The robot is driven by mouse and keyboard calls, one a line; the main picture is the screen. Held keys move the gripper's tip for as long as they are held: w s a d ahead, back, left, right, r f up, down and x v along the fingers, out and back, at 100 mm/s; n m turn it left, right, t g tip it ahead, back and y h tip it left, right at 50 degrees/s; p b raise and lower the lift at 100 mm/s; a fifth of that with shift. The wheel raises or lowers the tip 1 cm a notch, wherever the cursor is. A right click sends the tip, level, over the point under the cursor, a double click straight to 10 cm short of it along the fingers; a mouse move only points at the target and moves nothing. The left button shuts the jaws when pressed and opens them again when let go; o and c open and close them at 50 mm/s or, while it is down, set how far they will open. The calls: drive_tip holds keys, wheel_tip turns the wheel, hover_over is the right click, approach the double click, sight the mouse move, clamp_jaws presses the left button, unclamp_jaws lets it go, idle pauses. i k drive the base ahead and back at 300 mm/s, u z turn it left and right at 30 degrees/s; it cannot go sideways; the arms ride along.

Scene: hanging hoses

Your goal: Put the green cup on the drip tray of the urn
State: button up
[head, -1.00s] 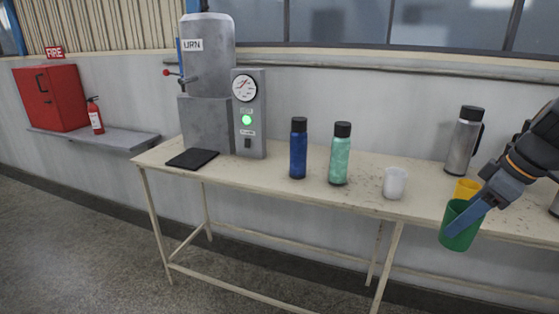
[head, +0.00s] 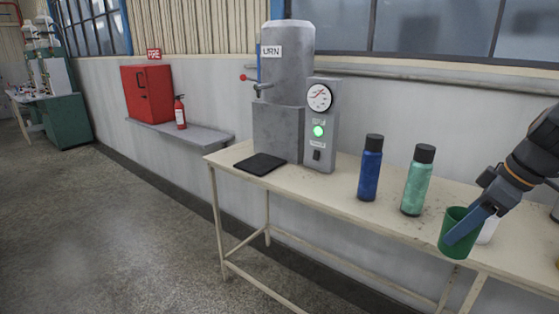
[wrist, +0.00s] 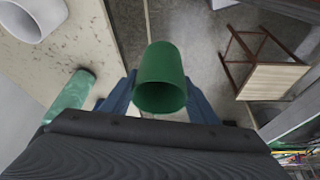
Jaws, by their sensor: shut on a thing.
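My gripper (head: 474,226) is shut on the green cup (head: 455,236), at the right of the head view. It holds the cup at the front edge of the table, in front of the white cup. In the wrist view the green cup (wrist: 162,80) sits between the blue fingers, its opening facing the camera's lower side. The grey urn (head: 286,65) stands at the far left end of the table. Its black drip tray (head: 260,164) lies flat and bare at the urn's foot, below the tap, well to the left of my gripper.
A blue bottle (head: 370,170) and a teal bottle (head: 417,182) stand on the table (head: 330,192) between the urn and my gripper. A white cup (head: 489,229) is partly hidden behind the green cup. A gauge box (head: 319,125) adjoins the urn. The floor left of the table is clear.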

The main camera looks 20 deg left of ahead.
sight(260, 162)
drive_tip(key=u, duration=0.7)
drive_tip(key=i, duration=1.1)
drive_tip(key=u, duration=0.6)
